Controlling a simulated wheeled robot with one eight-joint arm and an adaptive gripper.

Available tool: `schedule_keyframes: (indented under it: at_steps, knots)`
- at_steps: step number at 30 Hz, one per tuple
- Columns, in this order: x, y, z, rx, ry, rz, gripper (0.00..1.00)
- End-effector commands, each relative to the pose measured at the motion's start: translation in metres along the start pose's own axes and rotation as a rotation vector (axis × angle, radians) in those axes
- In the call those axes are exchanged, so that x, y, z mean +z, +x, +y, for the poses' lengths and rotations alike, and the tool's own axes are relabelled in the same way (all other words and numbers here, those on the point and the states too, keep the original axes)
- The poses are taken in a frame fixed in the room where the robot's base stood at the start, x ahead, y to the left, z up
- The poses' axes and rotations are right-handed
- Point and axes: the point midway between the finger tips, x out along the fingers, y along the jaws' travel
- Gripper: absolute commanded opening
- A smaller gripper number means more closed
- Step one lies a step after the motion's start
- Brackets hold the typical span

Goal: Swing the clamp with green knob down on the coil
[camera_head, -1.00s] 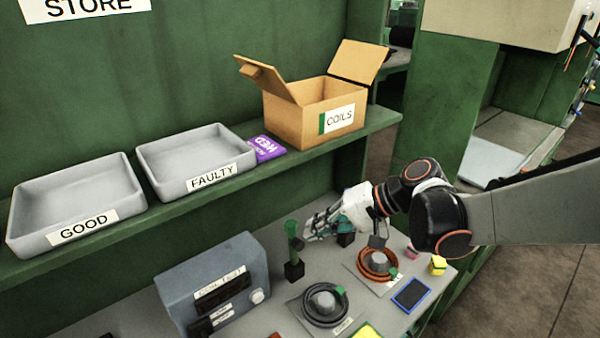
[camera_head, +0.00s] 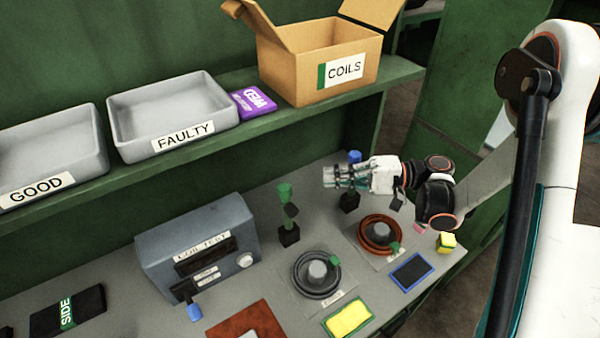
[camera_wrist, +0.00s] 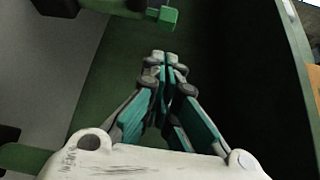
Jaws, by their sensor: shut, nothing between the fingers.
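The clamp with the green knob (camera_head: 285,190) stands upright on its black base (camera_head: 289,236), behind the dark coil. Its arm points up, apart from the coil. The dark coil (camera_head: 299,283) lies around a grey post on a flat plate, with a green tag at its upper right. My gripper (camera_head: 328,177) is shut and empty, to the right of the green knob and a little higher in the picture, with a gap between them. In the wrist view my fingertips (camera_wrist: 164,58) are together. A green block (camera_wrist: 163,15), possibly the knob, shows beyond them.
A second clamp with a blue knob (camera_head: 354,157) stands just behind my gripper. A copper coil (camera_head: 366,243) lies to the right. The tester box (camera_head: 155,262) is at left, and the shelf (camera_head: 408,72) overhangs the back. A yellow pad (camera_head: 349,318) lies in front.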

Motion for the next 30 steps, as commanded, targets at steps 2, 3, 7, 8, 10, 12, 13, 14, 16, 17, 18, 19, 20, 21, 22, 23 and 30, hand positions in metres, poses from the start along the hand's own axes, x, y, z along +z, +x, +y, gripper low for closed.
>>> schedule_keyframes:
  at_steps: [2, 3, 7, 8, 10, 12, 13, 14, 16, 17, 18, 19, 20, 21, 22, 23, 30]
  knots:
    - [0.0, 0.0, 0.001, -0.009, -0.001, -0.004, 0.0]
    - [0.0, -0.001, 0.002, -0.011, -0.002, -0.005, 0.0]
    - [0.0, -0.001, 0.001, -0.012, -0.002, -0.006, 0.0]
    - [0.0, -0.001, 0.001, -0.012, -0.002, -0.005, 0.0]
    - [0.0, 0.0, 0.001, -0.011, -0.002, -0.005, 0.0]
    - [0.0, 0.0, 0.002, -0.011, -0.002, -0.005, 0.0]
    - [0.0, 0.001, 0.002, -0.011, -0.002, -0.006, 0.0]
    - [0.0, 0.002, 0.002, -0.011, -0.002, -0.006, 0.0]
    - [0.001, 0.006, 0.002, -0.011, -0.002, -0.008, 0.0]
    - [0.001, 0.009, 0.002, -0.01, -0.002, -0.008, 0.0]
    - [0.001, 0.014, 0.002, -0.01, -0.002, -0.008, 0.0]
    - [0.001, 0.018, 0.003, -0.01, -0.002, -0.008, 0.0]
    - [0.001, 0.023, 0.003, -0.01, -0.002, -0.009, 0.0]
    - [0.002, 0.03, 0.003, -0.01, -0.002, -0.01, 0.0]
    - [0.001, 0.036, 0.003, -0.01, -0.002, -0.008, 0.0]
    - [0.002, 0.041, 0.003, -0.01, -0.002, -0.009, 0.0]
    - [0.002, 0.08, 0.002, -0.01, -0.002, -0.008, 0.0]
